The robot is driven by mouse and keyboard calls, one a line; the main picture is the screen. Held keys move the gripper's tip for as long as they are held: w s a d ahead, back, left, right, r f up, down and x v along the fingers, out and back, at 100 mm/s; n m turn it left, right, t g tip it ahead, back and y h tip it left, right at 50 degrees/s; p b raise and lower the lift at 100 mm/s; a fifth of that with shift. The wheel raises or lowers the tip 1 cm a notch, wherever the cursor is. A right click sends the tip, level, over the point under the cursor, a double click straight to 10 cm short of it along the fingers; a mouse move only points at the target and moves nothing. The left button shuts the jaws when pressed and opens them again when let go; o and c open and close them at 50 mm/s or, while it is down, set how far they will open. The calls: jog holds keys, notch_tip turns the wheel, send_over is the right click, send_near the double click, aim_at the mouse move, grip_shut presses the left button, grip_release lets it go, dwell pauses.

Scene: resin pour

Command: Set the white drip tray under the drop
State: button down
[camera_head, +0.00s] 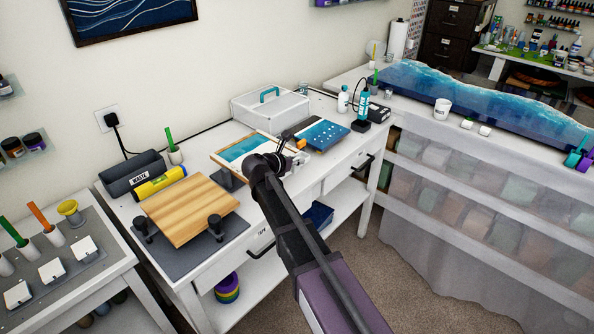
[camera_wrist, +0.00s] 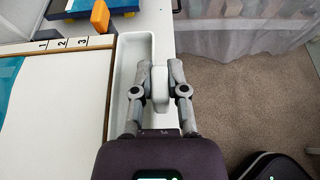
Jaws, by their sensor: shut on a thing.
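The white drip tray (camera_wrist: 125,75) is a long shallow trough. In the wrist view it lies along the right edge of a framed white-and-teal panel (camera_wrist: 60,95), close beside it and near the table's front edge. My gripper (camera_wrist: 161,88) is shut on a white grip tab on the tray's right side, with one finger on each side. In the head view my arm and gripper (camera_head: 287,152) reach over the bench beside the teal panel (camera_head: 243,147), and the tray is mostly hidden there. I cannot make out a drop.
A blue panel (camera_head: 322,133) stands behind my gripper, and a clear case with a blue handle (camera_head: 270,108) is at the back. A wooden board (camera_head: 190,208) on stands is at the left. Open floor (camera_wrist: 245,100) lies right of the bench.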

aim_at(293, 169)
jog(key=shift+f+b, duration=1.85)
jog(key=shift+f, duration=0.05)
jog(key=shift+f+b, duration=0.6)
jog(key=c, duration=0.7)
grip_release()
jog(key=shift+o, duration=0.2)
jog(key=shift+r, duration=0.2)
jog(key=shift+r+p, duration=0.65)
jog(key=shift+p, duration=0.2)
jog(key=p+v, duration=0.4)
jog(key=v, duration=0.8)
jog(key=shift+d+f, duration=0.15)
